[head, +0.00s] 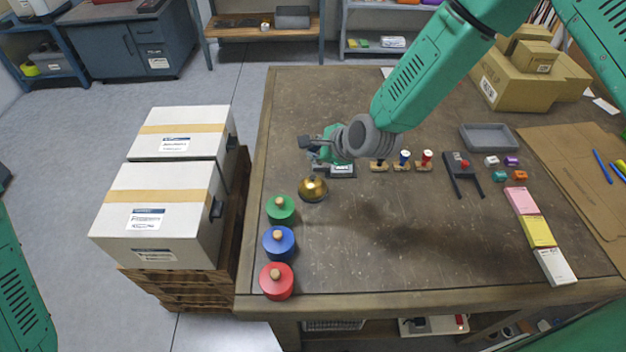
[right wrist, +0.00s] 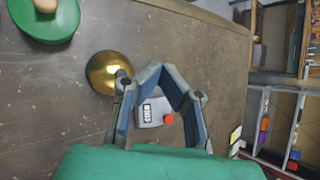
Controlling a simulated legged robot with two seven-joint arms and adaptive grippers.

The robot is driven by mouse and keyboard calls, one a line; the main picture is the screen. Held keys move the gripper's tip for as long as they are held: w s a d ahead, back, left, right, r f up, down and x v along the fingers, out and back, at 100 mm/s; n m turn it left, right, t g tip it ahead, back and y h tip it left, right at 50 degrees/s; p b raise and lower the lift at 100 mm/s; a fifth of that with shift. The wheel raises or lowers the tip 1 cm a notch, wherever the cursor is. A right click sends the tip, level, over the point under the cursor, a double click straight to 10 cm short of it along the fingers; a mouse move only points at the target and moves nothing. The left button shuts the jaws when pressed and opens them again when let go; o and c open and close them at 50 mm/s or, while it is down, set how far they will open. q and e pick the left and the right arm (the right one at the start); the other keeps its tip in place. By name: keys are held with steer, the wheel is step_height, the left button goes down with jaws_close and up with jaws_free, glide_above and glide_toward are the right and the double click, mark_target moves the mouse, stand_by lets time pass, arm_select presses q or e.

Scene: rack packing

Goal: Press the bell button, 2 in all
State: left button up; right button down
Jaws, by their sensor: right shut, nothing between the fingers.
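A gold dome bell (head: 313,188) stands on the worktable near its left edge; it also shows in the right wrist view (right wrist: 105,72). Its top button is too small to make out clearly. My right gripper (head: 318,162) is just behind the bell and looks apart from it. In the right wrist view the fingers (right wrist: 158,70) are shut, with nothing between them, and the bell is to their left. A grey device (right wrist: 153,112) with a label and a red button shows beyond the fingers; the arm partly covers it in the head view (head: 342,171). My left gripper is out of view.
Green (head: 281,208), blue (head: 279,242) and red (head: 276,281) knobbed discs line the table's left edge in front of the bell. Several stamps (head: 403,160) stand to the right. The table's front middle is clear. White boxes (head: 160,205) stand on a pallet left.

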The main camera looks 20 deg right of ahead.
mark_target(313, 177)
step_height(313, 177, down, 5)
steer(key=b, duration=0.3)
steer(key=shift+f, duration=0.1)
steer(key=shift+a+f+b, duration=0.1)
steer(key=shift+f+b, duration=0.2)
steer(key=shift+f, duration=0.1)
stand_by(0.9)
steer(key=shift+f, duration=0.25)
steer(key=shift+f+b, duration=0.45)
steer(key=shift+b, duration=0.15)
stand_by(0.4)
steer(key=shift+r, duration=0.1)
steer(key=shift+r+p, duration=0.65)
steer(key=shift+r, duration=0.15)
